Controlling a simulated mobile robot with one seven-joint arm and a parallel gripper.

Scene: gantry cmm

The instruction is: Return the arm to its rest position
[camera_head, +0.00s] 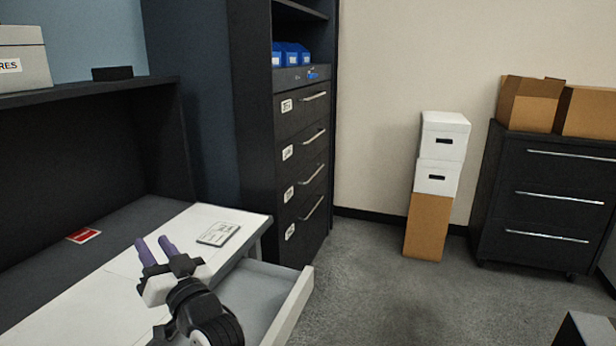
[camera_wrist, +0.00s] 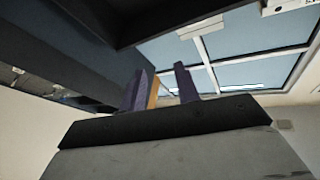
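My gripper (camera_head: 154,250) has two purple fingers and is at the lower left of the head view, above the white desk top (camera_head: 92,300). Its fingers point up and away from the desk, with a gap between them and nothing held. In the wrist view my gripper (camera_wrist: 160,90) also shows its two fingers apart. My dark arm comes up from the bottom of the head view, over an open drawer.
The open, pale drawer (camera_head: 294,306) sticks out below the desk. A labelled card (camera_head: 218,233) and a red card (camera_head: 84,235) lie on the desk. A dark shelf (camera_head: 70,92) overhangs its back. A tall dark cabinet (camera_head: 257,130) stands behind.

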